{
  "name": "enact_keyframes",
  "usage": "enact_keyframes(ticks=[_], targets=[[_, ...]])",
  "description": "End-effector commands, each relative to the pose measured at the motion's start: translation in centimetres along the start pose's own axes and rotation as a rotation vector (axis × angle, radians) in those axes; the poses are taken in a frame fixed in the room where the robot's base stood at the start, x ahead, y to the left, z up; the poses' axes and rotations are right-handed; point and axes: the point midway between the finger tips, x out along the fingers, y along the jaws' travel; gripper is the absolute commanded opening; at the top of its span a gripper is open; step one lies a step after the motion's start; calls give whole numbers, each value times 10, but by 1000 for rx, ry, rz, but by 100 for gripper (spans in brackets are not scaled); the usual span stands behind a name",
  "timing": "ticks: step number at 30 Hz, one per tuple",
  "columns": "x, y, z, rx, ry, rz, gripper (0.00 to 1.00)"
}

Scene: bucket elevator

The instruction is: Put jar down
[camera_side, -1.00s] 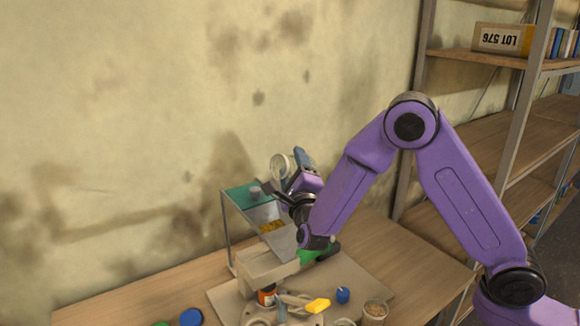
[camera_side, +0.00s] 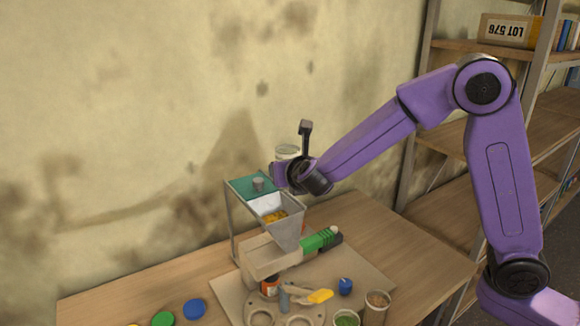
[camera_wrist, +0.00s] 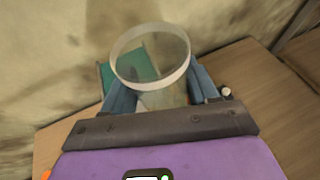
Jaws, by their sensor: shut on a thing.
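A clear glass jar (camera_side: 287,151) is held up in the air above the hopper (camera_side: 290,226), close to the wall. It looks upright in the side view and empty. In the wrist view the jar (camera_wrist: 150,58) has its round rim facing the camera, between the blue fingers of my gripper (camera_wrist: 160,85). My gripper (camera_side: 283,171) is shut on the jar. In the side view the fingers are mostly hidden behind my wrist. The hopper holds some yellow-orange pieces (camera_side: 276,216).
Blue and green lids (camera_side: 194,309) lie at the front left. The table's right side is clear.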

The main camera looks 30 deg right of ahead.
Motion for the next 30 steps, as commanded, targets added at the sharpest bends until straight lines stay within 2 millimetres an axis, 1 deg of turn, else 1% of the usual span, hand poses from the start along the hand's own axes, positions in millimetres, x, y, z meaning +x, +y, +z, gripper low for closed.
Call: enact_keyframes(ticks=[20, 23, 26, 30], targets=[[0, -1, 0, -2, -1, 0, 24], [0, -6, -2, -3, 0, -1, 24], [-1, -16, -4, -4, 1, -1, 24], [-3, -38, -9, -5, 2, -2, 24]])
